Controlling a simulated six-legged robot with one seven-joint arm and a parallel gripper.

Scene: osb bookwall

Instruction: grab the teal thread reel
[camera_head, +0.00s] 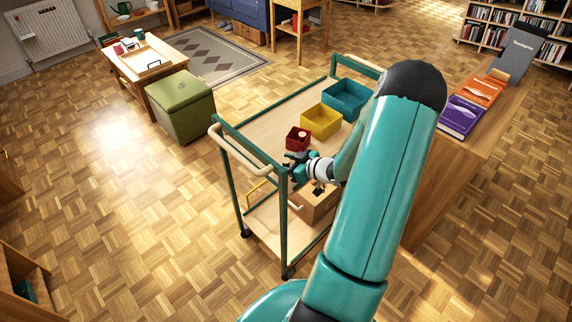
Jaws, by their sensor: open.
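I cannot make out a teal thread reel for certain; it may be too small to see or hidden behind my arm or gripper. My gripper (292,166) is at the near end of the trolley's wooden top (264,112), just in front of a small red box (298,138). Its jaws are open. They look small and dark, and I cannot tell whether anything lies between them. My large teal arm covers the trolley's right side.
A yellow box (321,120) and a teal box (345,97) stand behind the red box. The trolley has a green frame and a raised handle (244,150). A green stool (181,105) stands left. Books (462,117) lie on a wooden surface at right.

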